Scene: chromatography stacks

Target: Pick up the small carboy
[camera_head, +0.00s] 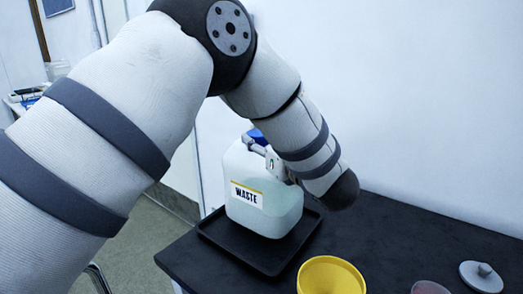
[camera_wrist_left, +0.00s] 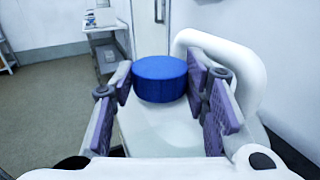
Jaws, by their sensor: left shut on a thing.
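The small carboy (camera_head: 262,205) is a whitish, translucent jug with a "WASTE" label and a blue cap (camera_head: 257,135). It stands upright in a black tray (camera_head: 268,262) on the dark table. My left gripper (camera_head: 268,156) reaches down from the upper right to its top, by the neck and handle. In the left wrist view, the gripper's purple-padded fingers (camera_wrist_left: 162,88) lie on both sides of the blue cap (camera_wrist_left: 160,78), and the white handle (camera_wrist_left: 248,75) loops at the right. The gripper is shut on the carboy; the exact contact is partly hidden. My right gripper is not in view.
A yellow funnel or bowl (camera_head: 330,276) stands in front of the tray on the table (camera_head: 400,232). A pinkish round item (camera_head: 430,287) and a grey knobbed lid (camera_head: 481,276) lie to the right. The wall is close behind. A white side table (camera_wrist_left: 105,45) stands farther off.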

